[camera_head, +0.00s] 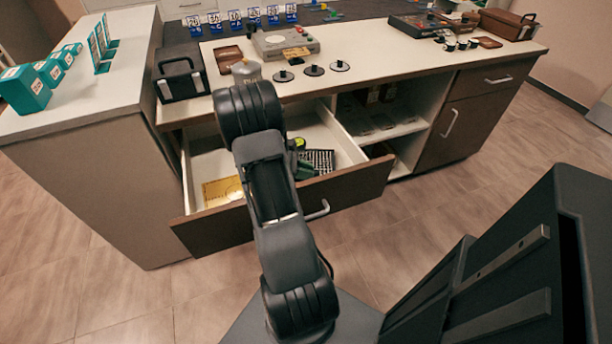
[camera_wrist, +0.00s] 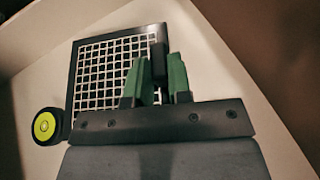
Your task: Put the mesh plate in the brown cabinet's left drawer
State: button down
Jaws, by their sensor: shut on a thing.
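The mesh plate (camera_wrist: 100,72), a black-framed white grid, shows in the wrist view. It also shows in the head view (camera_head: 322,157), inside the open left drawer (camera_head: 345,190) of the brown cabinet. My gripper (camera_wrist: 160,72) has green fingers, and they are closed on the right edge of the plate's frame. In the head view my arm hides most of the gripper, and only a bit of green (camera_head: 305,171) shows beside the plate. I cannot tell whether the plate touches the drawer's floor.
A black wheel with a yellow-green hub (camera_wrist: 44,125) lies beside the plate. A yellow card (camera_head: 222,191) lies at the drawer's front left. The drawer's walls surround the gripper. The countertop holds a grey device (camera_head: 286,41), several black knobs and a black case (camera_head: 181,80).

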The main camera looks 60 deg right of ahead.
jog(key=shift+f, duration=0.7)
jog(key=shift+f, duration=0.2)
jog(key=c, duration=1.1)
grip_release()
jog(key=shift+o, duration=0.2)
jog(key=shift+r, duration=0.25)
jog(key=shift+w+a+r, duration=0.15)
jog(key=shift+w, duration=0.2)
jog(key=p+v, duration=0.2)
jog(key=v, duration=0.9)
jog(key=shift+w+a, duration=0.1)
